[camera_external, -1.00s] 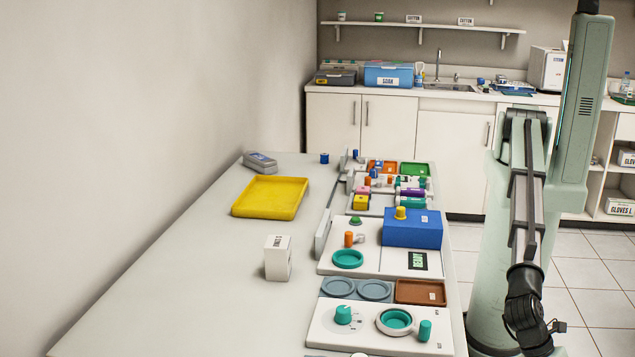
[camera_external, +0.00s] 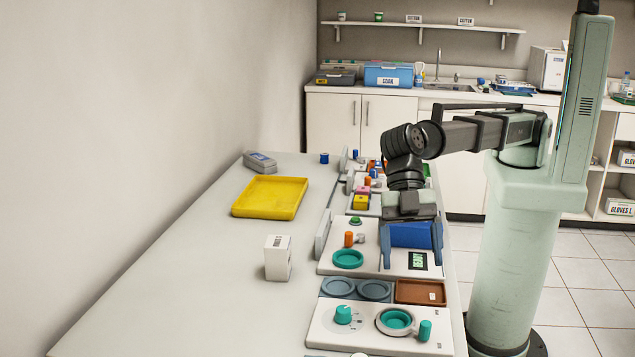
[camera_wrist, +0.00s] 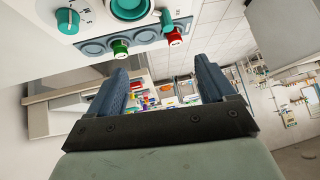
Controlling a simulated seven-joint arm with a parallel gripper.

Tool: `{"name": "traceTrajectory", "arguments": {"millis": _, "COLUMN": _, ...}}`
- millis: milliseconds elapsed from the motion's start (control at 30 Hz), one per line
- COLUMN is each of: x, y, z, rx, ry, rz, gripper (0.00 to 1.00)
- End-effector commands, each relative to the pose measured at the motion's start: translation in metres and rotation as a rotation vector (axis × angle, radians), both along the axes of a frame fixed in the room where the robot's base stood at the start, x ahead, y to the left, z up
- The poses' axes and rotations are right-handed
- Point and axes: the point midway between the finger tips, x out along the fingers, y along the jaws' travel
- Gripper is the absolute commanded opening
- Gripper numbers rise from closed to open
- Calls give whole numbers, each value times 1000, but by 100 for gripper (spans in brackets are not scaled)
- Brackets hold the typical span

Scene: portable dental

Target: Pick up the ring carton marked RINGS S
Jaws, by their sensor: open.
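The ring carton (camera_external: 278,262), a small white upright box with dark lettering near its top, stands on the bench left of the equipment panels. Its lettering is too small to read surely. My gripper (camera_external: 410,260) points down in front of the blue box, well to the right of the carton and apart from it. Its two blue-grey fingers are spread with nothing between them. The wrist view also shows the open fingers (camera_wrist: 160,80); I cannot make out the carton there.
A yellow tray (camera_external: 270,197) and a grey device (camera_external: 259,162) lie farther back on the bench. The blue box (camera_external: 415,234), an orange knob (camera_external: 349,239) and a teal ring (camera_external: 348,259) sit on panels right of the carton. The bench left of the carton is clear.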

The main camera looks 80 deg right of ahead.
Motion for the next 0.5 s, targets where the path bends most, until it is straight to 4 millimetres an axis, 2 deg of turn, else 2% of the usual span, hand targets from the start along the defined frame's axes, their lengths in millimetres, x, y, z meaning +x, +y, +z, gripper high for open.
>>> {"name": "traceTrajectory", "arguments": {"millis": 33, "x": 35, "y": -9, "z": 3, "rx": -24, "ry": -18, "rz": -7, "gripper": 83}}
{"name": "traceTrajectory", "arguments": {"millis": 167, "x": 104, "y": -43, "z": 6, "rx": -90, "ry": -64, "rz": -5, "gripper": 83}}
{"name": "traceTrajectory", "arguments": {"millis": 300, "x": 174, "y": -86, "z": 11, "rx": -165, "ry": -98, "rz": -4, "gripper": 83}}
{"name": "traceTrajectory", "arguments": {"millis": 400, "x": 215, "y": -117, "z": 14, "rx": -212, "ry": -114, "rz": -3, "gripper": 83}}
{"name": "traceTrajectory", "arguments": {"millis": 500, "x": 245, "y": -142, "z": 18, "rx": -249, "ry": -124, "rz": -1, "gripper": 83}}
